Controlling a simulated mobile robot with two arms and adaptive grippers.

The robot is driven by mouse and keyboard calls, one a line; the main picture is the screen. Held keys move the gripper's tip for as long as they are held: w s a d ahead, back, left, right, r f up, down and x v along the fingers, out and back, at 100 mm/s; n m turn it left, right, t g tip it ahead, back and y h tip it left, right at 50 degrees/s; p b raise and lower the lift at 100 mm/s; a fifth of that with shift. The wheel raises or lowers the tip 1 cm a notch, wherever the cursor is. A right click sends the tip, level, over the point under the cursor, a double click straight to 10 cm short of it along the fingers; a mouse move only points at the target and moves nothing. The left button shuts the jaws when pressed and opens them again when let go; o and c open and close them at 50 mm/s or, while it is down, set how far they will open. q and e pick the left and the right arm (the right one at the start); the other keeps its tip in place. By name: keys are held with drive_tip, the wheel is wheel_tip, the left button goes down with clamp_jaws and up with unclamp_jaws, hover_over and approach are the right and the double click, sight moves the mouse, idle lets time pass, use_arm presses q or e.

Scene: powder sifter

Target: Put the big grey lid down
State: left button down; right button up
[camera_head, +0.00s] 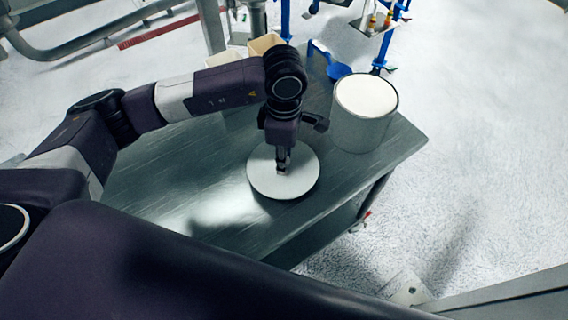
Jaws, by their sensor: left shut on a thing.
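The big grey lid (298,183) is a pale round disc over the metal table, left of and nearer than the large round drum. My left gripper (283,169) points down at the lid's middle and is shut on it, most likely by a small handle that the fingers hide. I cannot tell whether the lid touches the table or is held just above it. The drum (362,122) stands upright near the table's right end; its top shows a pale white surface. My right gripper is not in view.
The metal table (160,200) has free room left of the lid. A blue scoop (339,71) and beige containers (265,44) are at the back. A blue-framed stand (384,45) is beyond the table. The table's right edge is close behind the drum.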

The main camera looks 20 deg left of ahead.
use_arm(q)
wheel_tip(320, 180, down, 4)
drive_tip(key=shift+r+p, duration=0.2)
drive_tip(key=shift+p, duration=0.25)
drive_tip(key=shift+f, duration=0.15)
drive_tip(key=shift+f+b, duration=0.2)
drive_tip(key=shift+b, duration=0.1)
drive_tip(key=c, duration=1.7)
unclamp_jaws()
drive_tip(key=shift+r, duration=0.1)
drive_tip(key=shift+o, duration=0.2)
drive_tip(key=shift+r, duration=0.1)
